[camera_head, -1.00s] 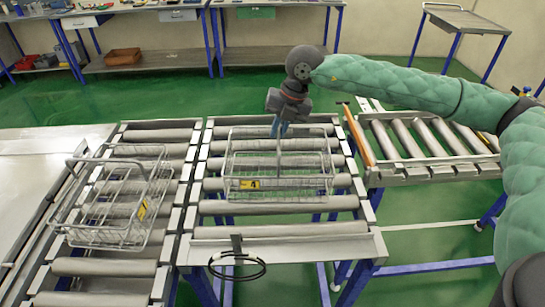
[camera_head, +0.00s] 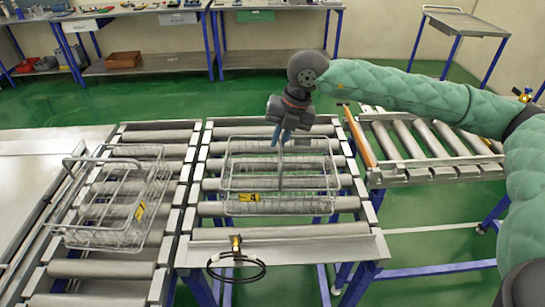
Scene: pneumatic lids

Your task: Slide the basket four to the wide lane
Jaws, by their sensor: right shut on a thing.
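Basket four (camera_head: 290,208), a wire basket with a yellow tag marked 4 (camera_head: 249,197), sits upright on the rollers of the middle lane (camera_head: 215,224). My right gripper (camera_head: 279,139) comes down from above, shut on the top handle of this basket at its far part. The middle lane looks wider than the left lane (camera_head: 75,268). My left gripper is not in view.
Another wire basket (camera_head: 100,238) with a yellow tag stands on the left lane. A metal plate with a black cable loop (camera_head: 237,274) closes the near end of the middle lane. A short roller section with an orange bar (camera_head: 359,135) lies at the right.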

